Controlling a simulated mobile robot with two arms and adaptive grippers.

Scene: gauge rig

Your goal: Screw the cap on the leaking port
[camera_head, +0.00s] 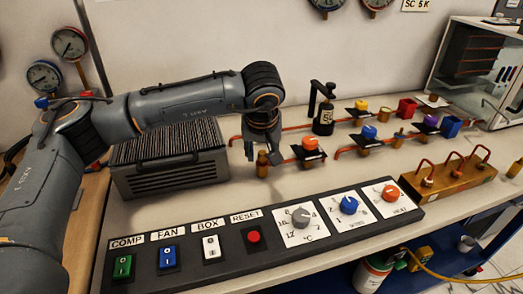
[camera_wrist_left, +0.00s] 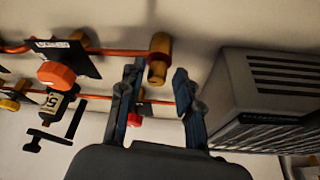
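My left gripper (camera_head: 262,152) hangs over the bench beside the grey ribbed unit. Its two fingers stand apart in the left wrist view (camera_wrist_left: 160,70), with nothing seen clamped between them. A brass port fitting (camera_head: 262,165) stands at the end of the copper pipe, just under the fingertips. It shows as a brass cylinder (camera_wrist_left: 159,57) between and just beyond the tips. I cannot tell whether the fingers touch it, whether it carries a cap, or whether it leaks. A second brass fitting (camera_head: 398,141) stands farther right. My right gripper is not in view.
An orange-knobbed valve (camera_head: 310,146) sits right of the port, with a black bottle tool (camera_head: 323,118) behind it. The grey ribbed unit (camera_head: 165,175) is close on the left. The control panel (camera_head: 270,238) lies in front. A brass manifold (camera_head: 455,182) stands right.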

